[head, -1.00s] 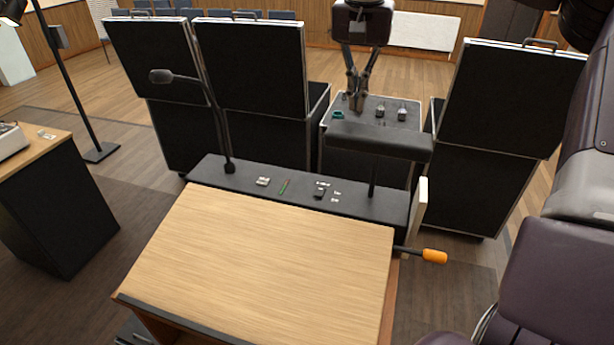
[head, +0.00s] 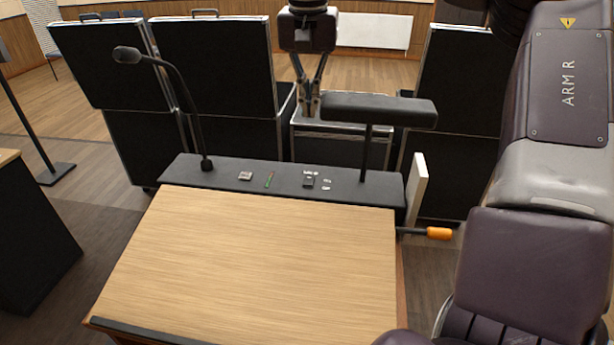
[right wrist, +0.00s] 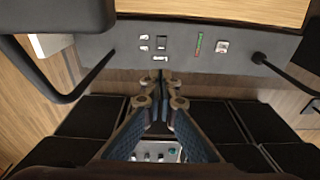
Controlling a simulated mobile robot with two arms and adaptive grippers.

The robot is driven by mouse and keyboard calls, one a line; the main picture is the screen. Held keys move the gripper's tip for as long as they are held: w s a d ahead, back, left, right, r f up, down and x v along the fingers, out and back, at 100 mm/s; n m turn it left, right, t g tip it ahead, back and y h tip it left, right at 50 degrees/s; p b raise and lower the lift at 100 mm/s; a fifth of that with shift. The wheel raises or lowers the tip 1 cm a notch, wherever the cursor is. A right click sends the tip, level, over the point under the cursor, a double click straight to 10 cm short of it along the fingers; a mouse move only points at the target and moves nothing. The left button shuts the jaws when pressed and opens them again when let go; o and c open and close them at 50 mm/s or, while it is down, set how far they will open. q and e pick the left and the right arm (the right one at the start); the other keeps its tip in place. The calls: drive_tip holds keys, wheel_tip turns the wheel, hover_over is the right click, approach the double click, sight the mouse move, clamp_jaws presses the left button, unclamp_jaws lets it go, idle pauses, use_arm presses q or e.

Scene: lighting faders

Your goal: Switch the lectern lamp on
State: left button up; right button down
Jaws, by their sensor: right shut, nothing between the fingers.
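The lectern lamp (head: 380,110) is a dark bar on a post above the lectern's black rear panel (head: 225,180). It also shows at the upper left of the right wrist view (right wrist: 60,60). Its underside is hidden in the head view, so I cannot tell if it is lit. A small dark rocker switch (head: 309,180) with white markings sits on the panel; it also shows in the right wrist view (right wrist: 161,41). My right gripper (head: 308,112) is shut and empty, behind the panel. In the right wrist view its fingertips (right wrist: 162,76) point towards the panel's edge, below the switch. My left gripper is out of view.
A gooseneck microphone (head: 165,75) rises at the panel's left. A red-green strip (head: 269,180) and a light grey control (head: 245,176) lie left of the switch. An orange-tipped lever (head: 439,233) sticks out right. Black cases (head: 215,70) stand behind. The wooden desktop (head: 260,255) is bare.

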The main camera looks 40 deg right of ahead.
sight(311, 176)
use_arm(q)
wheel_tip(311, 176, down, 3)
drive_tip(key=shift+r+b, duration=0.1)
drive_tip(key=shift+b, duration=0.85)
use_arm(e)
wheel_tip(311, 176, down, 3)
drive_tip(key=shift+r, duration=0.1)
drive_tip(key=shift+w, duration=0.1)
use_arm(q)
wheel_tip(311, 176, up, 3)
drive_tip(key=p, duration=0.2)
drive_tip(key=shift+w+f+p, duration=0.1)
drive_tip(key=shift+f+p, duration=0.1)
drive_tip(key=shift+p, duration=0.1)
use_arm(e)
drive_tip(key=f, duration=0.4)
drive_tip(key=d+f, duration=0.1)
drive_tip(key=f, duration=0.4)
drive_tip(key=w+f, duration=0.1)
drive_tip(key=f, duration=0.4)
drive_tip(key=shift+d, duration=0.15)
drive_tip(key=shift+f, duration=0.2)
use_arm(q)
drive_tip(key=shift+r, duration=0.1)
